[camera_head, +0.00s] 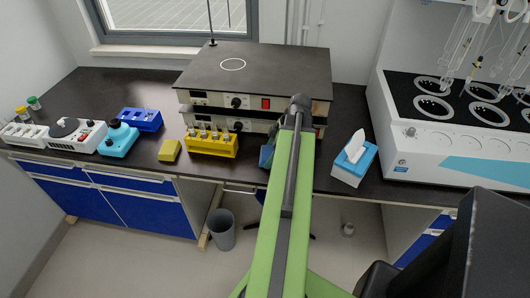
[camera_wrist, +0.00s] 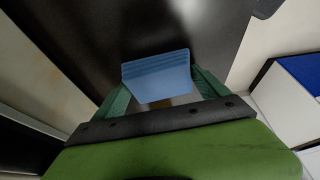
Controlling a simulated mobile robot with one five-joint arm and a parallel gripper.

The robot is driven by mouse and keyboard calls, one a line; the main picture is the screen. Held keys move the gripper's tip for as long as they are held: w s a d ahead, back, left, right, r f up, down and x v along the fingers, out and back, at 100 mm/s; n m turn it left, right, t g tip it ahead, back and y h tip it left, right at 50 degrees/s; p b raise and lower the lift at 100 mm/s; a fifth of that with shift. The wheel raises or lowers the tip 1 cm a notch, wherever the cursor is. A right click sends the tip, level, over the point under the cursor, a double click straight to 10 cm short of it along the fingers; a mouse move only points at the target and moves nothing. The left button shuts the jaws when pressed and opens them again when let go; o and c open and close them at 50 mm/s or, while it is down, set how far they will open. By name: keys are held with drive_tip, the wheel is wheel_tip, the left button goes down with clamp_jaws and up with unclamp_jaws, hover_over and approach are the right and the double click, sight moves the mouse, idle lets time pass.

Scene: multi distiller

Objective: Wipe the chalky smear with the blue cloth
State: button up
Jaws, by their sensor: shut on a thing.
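The blue cloth (camera_wrist: 158,76) is a folded pad between the two green fingers of my gripper (camera_wrist: 160,88) in the wrist view. My gripper is shut on it and holds it over the dark worktop (camera_wrist: 85,30). In the head view the cloth (camera_head: 266,156) shows partly beside the end of my arm, by the bench's front edge. A pale blurred patch shows on the dark surface at the top of the wrist view; I cannot tell whether it is the chalky smear or a reflection.
Stacked hotplate units (camera_head: 255,80) stand behind my arm. A yellow rack (camera_head: 212,145) and yellow block (camera_head: 169,150) stand to the left. A tissue box (camera_head: 354,165) and the white distiller (camera_head: 440,130) stand to the right. A grey bin (camera_head: 222,230) is on the floor.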

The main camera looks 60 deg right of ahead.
sight(249, 156)
drive_tip(key=shift+s+d, duration=0.5)
drive_tip(key=shift+s, duration=0.55)
drive_tip(key=shift+s+d, duration=0.45)
drive_tip(key=shift+s, duration=0.65)
drive_tip(key=shift+s+d, duration=0.5)
drive_tip(key=shift+s, duration=0.55)
drive_tip(key=shift+w+a+f, duration=0.1)
drive_tip(key=shift+w+a, duration=0.3)
drive_tip(key=shift+w, duration=0.4)
drive_tip(key=shift+w+a+f, duration=0.1)
drive_tip(key=shift+w+a, duration=0.25)
drive_tip(key=shift+w, duration=0.45)
drive_tip(key=shift+w+a+r, duration=0.1)
drive_tip(key=shift+w+a, duration=0.65)
drive_tip(key=shift+w, duration=0.85)
drive_tip(key=shift+w+a+f, duration=0.1)
drive_tip(key=shift+w+a, duration=0.6)
drive_tip(key=shift+w, duration=0.85)
drive_tip(key=shift+w+a+r, duration=0.1)
drive_tip(key=shift+w+a, duration=0.65)
drive_tip(key=shift+w, duration=0.85)
wheel_tip(249, 156, up, 6)
drive_tip(key=p, duration=0.6)
drive_tip(key=shift+r, duration=0.1)
